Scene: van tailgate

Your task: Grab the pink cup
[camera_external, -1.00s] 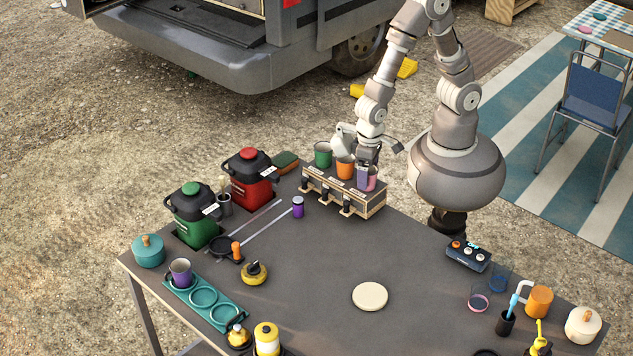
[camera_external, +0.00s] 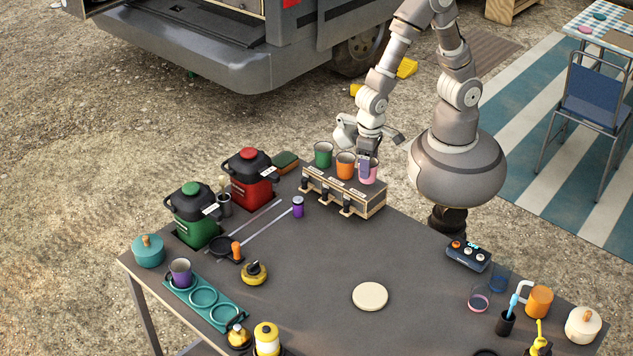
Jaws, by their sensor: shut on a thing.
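The pink cup (camera_external: 370,175) is at the right end of a wooden box (camera_external: 343,199) with black hooks, at the back of the table. It appears upright, at or just above the box top; I cannot tell if it touches. My gripper (camera_external: 365,167) comes down from above and is shut on the cup's wall. One finger hides part of the cup's near side. An orange cup (camera_external: 346,164) stands just left of it, and a green cup (camera_external: 323,154) farther left.
A red canister (camera_external: 250,180) and a green canister (camera_external: 195,217) stand at the left. A purple cup (camera_external: 181,271) sits in a teal holder (camera_external: 203,297). A cream disc (camera_external: 370,296) lies on the mostly clear middle of the table (camera_external: 315,260).

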